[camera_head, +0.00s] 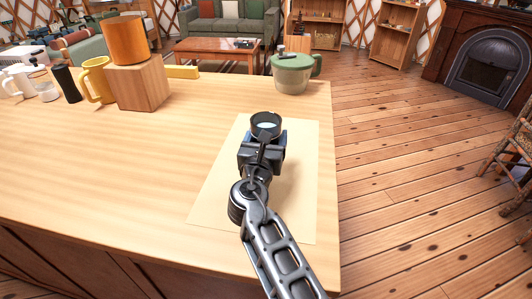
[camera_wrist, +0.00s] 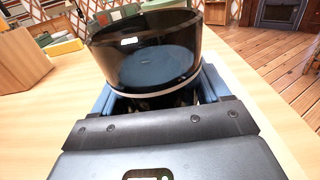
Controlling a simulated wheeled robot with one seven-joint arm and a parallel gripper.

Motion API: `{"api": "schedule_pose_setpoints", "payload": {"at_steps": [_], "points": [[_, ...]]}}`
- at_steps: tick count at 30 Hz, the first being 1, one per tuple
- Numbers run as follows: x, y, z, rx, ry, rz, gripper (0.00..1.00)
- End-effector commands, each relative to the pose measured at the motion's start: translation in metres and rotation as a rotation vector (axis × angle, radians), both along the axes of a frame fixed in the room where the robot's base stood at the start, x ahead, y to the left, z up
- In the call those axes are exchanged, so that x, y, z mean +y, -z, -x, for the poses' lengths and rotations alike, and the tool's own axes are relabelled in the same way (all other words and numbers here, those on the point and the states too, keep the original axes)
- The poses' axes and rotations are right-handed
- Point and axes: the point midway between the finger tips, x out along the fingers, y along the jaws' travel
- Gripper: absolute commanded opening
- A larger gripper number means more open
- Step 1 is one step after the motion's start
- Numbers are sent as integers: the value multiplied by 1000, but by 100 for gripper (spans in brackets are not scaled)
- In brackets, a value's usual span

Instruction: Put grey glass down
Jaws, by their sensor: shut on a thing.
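The grey glass (camera_wrist: 145,60) is a dark, see-through tumbler, upright between the fingers of my gripper (camera_wrist: 155,95) in the wrist view. In the head view the glass (camera_head: 265,124) shows at the end of my gripper (camera_head: 263,140), over a pale rectangular mat (camera_head: 300,200) on the wooden counter. My gripper is shut on the glass. The bottom of the glass is hidden by the gripper, so I cannot tell whether it touches the mat.
A green-lidded pot (camera_head: 292,75) stands near the counter's far right corner. A wooden block (camera_head: 138,86) bears an orange cup (camera_head: 125,40), with a yellow mug (camera_head: 97,80) and a black bottle (camera_head: 67,83) beside it. The counter (camera_head: 120,150) left of the mat is clear.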

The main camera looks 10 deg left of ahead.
Motion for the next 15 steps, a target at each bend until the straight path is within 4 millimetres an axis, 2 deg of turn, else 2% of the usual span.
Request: {"api": "schedule_pose_setpoints", "payload": {"at_steps": [2, 9, 15], "points": [[3, 3, -1, -1, 0, 1, 39], [3, 35, -1, 1, 1, 2, 39], [3, 41, -1, -2, 0, 0, 39]]}}
